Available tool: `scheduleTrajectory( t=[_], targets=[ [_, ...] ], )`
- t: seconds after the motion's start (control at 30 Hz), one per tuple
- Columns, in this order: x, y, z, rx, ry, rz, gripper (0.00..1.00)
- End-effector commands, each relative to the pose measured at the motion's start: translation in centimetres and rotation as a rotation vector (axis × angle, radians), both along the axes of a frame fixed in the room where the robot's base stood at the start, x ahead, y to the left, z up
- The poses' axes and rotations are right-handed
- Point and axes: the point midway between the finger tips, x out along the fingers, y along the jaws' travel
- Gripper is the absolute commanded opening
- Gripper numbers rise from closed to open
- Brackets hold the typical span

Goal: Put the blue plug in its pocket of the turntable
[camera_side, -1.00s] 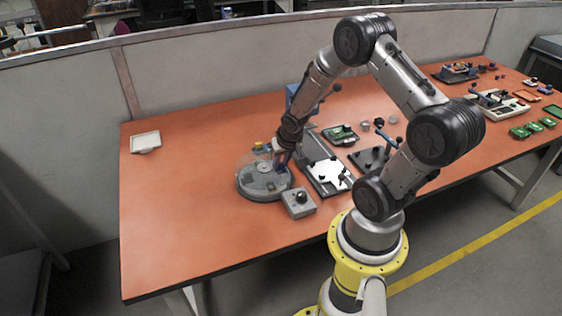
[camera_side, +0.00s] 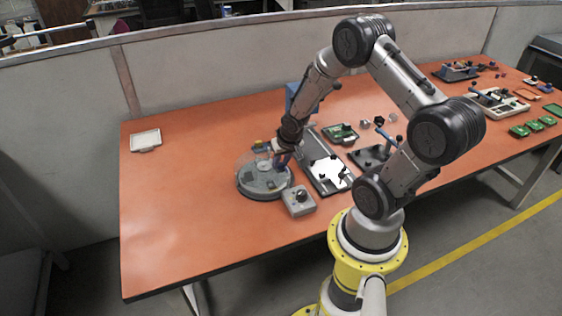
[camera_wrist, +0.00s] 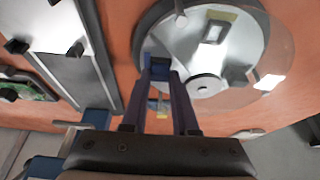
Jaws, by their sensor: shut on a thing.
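The turntable (camera_side: 262,192) is a round grey disc under a clear cover, near the left middle of the orange table. In the wrist view the turntable (camera_wrist: 225,58) fills the upper right, with a pale raised block and a round hub on it. My gripper (camera_side: 281,162) points down at the turntable's right rear side. In the wrist view my gripper (camera_wrist: 160,68) has its dark fingers shut on the blue plug (camera_wrist: 158,72), over the turntable's near edge. The plug's lower end and any pocket beneath it are hidden, so I cannot tell whether it is seated.
A grey control box with a knob (camera_side: 299,201) stands just in front of the turntable. A dark-framed plate fixture (camera_side: 329,173) lies to its right, and a blue block (camera_side: 298,97) stands behind my arm. A white tray (camera_side: 145,140) sits far left.

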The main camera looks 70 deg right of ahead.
Motion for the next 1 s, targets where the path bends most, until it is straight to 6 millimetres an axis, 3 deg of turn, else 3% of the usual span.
scheduleTrajectory(
  t=[0.43,0.47,0.63,0.77,0.8,0.83,1.0],
  targets=[
    [-0.06,0.05,-0.35,0.001,0.001,0.000,0.00],
    [-0.08,0.05,-0.36,0.001,0.001,0.000,0.31],
    [-0.10,0.06,-0.38,0.001,0.003,0.000,0.62],
    [-0.05,0.08,-0.37,0.002,0.002,0.001,0.62],
    [-0.05,0.09,-0.37,0.001,0.002,0.001,0.46],
    [-0.04,0.10,-0.37,0.001,0.001,0.002,0.41],
    [-0.03,0.07,-0.33,0.000,0.001,0.001,0.40]
  ],
)
